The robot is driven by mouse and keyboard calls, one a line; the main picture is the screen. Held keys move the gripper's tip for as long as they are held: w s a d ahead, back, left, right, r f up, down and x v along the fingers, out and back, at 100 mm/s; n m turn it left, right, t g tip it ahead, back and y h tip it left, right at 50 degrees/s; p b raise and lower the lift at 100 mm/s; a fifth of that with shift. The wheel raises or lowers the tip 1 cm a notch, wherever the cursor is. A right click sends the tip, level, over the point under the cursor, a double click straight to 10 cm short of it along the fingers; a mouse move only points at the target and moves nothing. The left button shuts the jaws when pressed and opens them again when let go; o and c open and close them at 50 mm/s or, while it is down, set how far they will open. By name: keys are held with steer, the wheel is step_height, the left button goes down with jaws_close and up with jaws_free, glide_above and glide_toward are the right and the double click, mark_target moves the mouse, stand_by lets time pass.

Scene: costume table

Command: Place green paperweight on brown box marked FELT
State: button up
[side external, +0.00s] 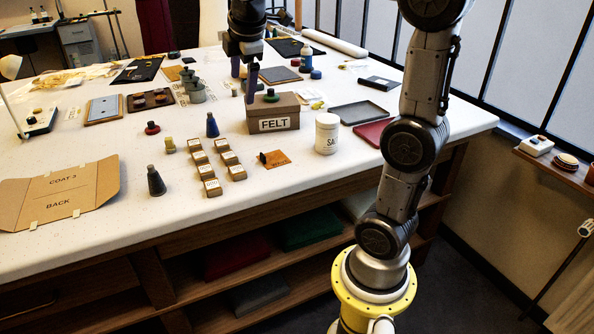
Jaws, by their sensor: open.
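The brown box marked FELT (288,122) stands on the table with its label facing the camera. The green paperweight (271,96), with a dark knob, sits upright on top of the box, near its middle. My gripper (244,86) points down at the left part of the box, with its fingers apart and nothing visible between them. In this view the paperweight appears just right of the nearer finger and clear of it. Whether the fingers touch the box top is hard to tell.
A white jar (327,133) stands right of the box, near a grey tray (362,113). A blue cone-shaped piece (212,126) and several small labelled blocks (210,187) are left and in front. An orange patch (274,158) lies in front of the box.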

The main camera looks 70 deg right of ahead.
steer(key=s+a+f+m+t+y, duration=0.1)
steer(key=s+a+f+m, duration=0.3)
steer(key=s+a, duration=0.4)
steer(key=s+a+f+m+t+y, duration=0.1)
steer(key=s+a+f+m+y, duration=0.1)
steer(key=s+a+f+m, duration=0.3)
steer(key=s+a+f, duration=0.1)
steer(key=s+a, duration=0.2)
steer(key=s, duration=0.1)
steer(key=shift+s+m+y, duration=0.3)
steer(key=shift+s+y, duration=0.05)
steer(key=shift+y, duration=0.05)
